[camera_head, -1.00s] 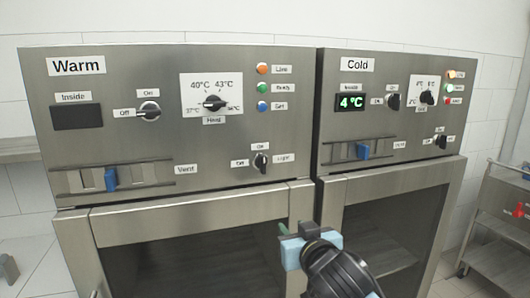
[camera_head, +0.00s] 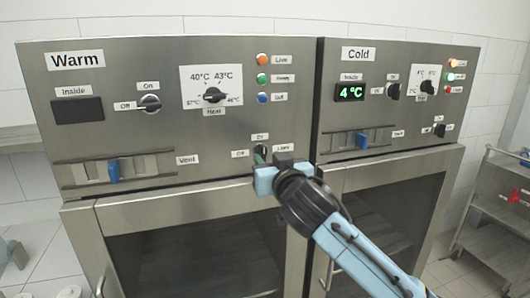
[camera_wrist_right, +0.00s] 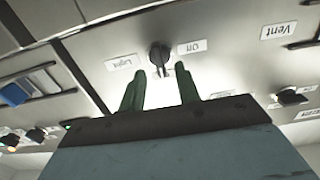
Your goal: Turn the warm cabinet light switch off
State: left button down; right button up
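The warm cabinet's light switch (camera_head: 261,149) is a small black knob low on the right of the Warm panel, with On above, Off at left and Light at right. My right gripper (camera_head: 262,158) is just in front of it and partly covers it. The right wrist view is upside down. There the knob (camera_wrist_right: 160,54) sits just past the gap between the two green fingertips of the open gripper (camera_wrist_right: 159,71). Its handle lies roughly along the line towards On. I cannot tell whether the fingers touch it. My left gripper is not in view.
The vent slider (camera_head: 113,172), heat dial (camera_head: 212,93) and another On/Off knob (camera_head: 151,104) are on the same panel. The Cold cabinet (camera_head: 340,60) stands at right with its own controls. A metal cart (camera_head: 490,225) is at far right.

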aim_at(264, 154)
jog(key=shift+x, duration=1.65)
grip_shut()
